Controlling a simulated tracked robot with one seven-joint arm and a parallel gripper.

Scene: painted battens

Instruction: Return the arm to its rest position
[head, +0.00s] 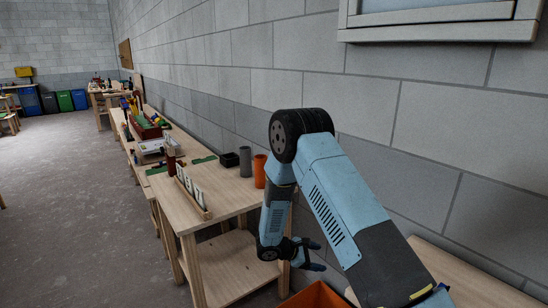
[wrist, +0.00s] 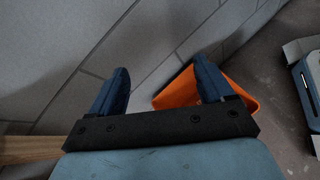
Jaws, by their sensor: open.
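My blue arm rises at the right of the head view and bends down at its elbow. My gripper (head: 317,256) hangs low in front of the wall, beyond the near end of the bench. In the wrist view my gripper (wrist: 161,68) has its two blue fingers spread apart, with nothing between them. An orange bin (wrist: 172,96) lies below and beyond the fingers, partly hidden by the right one. Its rim shows below my gripper in the head view (head: 318,292).
Another wooden top (head: 470,275) is at right. Open floor (head: 75,200) is at left.

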